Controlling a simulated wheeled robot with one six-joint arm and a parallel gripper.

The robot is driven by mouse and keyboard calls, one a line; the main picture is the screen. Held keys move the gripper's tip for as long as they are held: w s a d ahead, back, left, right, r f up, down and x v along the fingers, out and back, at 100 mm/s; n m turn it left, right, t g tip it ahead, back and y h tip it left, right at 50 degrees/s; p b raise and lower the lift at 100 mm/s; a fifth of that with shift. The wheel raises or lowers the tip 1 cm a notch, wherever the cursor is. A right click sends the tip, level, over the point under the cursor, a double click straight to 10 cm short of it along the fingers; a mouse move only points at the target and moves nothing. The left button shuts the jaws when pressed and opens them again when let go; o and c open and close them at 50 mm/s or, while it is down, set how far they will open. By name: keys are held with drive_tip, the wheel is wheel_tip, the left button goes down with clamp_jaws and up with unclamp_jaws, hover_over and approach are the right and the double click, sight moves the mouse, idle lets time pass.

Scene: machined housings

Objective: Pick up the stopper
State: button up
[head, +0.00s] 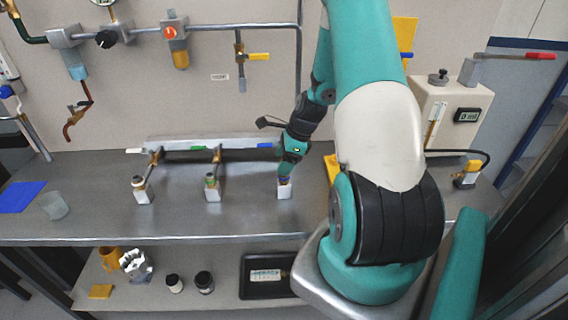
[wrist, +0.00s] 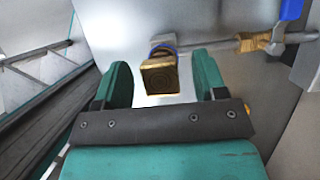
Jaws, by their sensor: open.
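A brass, square-ended piece with a blue ring, which looks like the stopper (wrist: 160,76), shows in the wrist view between my fingers. My gripper (wrist: 162,63) is open, one teal finger on each side of it, with a visible gap at both sides. I cannot tell how deep the fingers reach along it. In the head view my gripper (head: 285,174) points down just above the rightmost white block (head: 284,191) on the steel bench. The stopper is mostly hidden there by my gripper.
A pipe with a brass fitting (wrist: 255,42) and blue handle runs close by. Two similar white blocks, the middle one (head: 212,193) and the left one (head: 143,196), stand left along the bench. A clear cup (head: 54,206) and blue mat (head: 21,196) lie further left.

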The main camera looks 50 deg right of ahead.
drive_tip(key=shift+c, duration=0.2)
drive_tip(key=c, duration=1)
drive_tip(key=shift+r, duration=0.2)
